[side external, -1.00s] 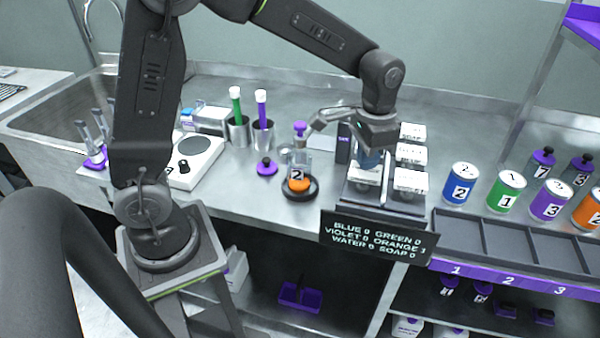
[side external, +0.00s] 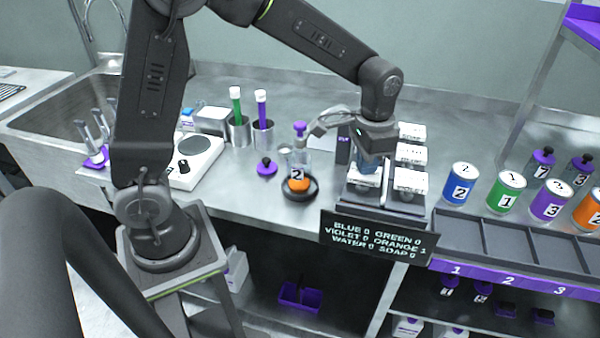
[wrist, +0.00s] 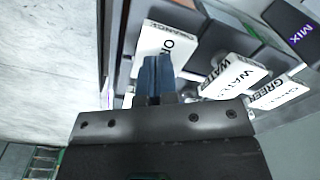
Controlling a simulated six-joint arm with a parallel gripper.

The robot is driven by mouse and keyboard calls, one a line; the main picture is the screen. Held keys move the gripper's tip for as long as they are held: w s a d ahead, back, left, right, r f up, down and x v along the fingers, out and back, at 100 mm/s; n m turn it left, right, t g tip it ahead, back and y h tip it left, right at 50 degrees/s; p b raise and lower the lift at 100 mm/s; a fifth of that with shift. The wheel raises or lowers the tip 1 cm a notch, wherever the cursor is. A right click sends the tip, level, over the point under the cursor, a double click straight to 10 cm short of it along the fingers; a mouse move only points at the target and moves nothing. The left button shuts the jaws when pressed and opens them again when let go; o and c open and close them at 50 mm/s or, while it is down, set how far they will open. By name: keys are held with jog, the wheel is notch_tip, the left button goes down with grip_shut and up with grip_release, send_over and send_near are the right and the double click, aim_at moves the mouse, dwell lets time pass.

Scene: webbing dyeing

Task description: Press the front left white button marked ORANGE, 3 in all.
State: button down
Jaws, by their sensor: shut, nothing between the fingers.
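The white ORANGE button (side external: 360,182) is at the front left of the dispenser's button block. The shut fingertips also show in the wrist view (wrist: 155,65). The dark display (side external: 375,238) on the front of the block reads ORANGE 1, with BLUE, GREEN, VIOLET, WATER and SOAP at 0.
In the wrist view WATER (wrist: 232,76) and GREEN (wrist: 278,90) labels are near.

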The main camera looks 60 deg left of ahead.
jog(key=shift+f, duration=0.5)
jog(key=shift+r, duration=1.25)
jog(key=shift+f, duration=1.25)
jog(key=shift+r, duration=1.9)
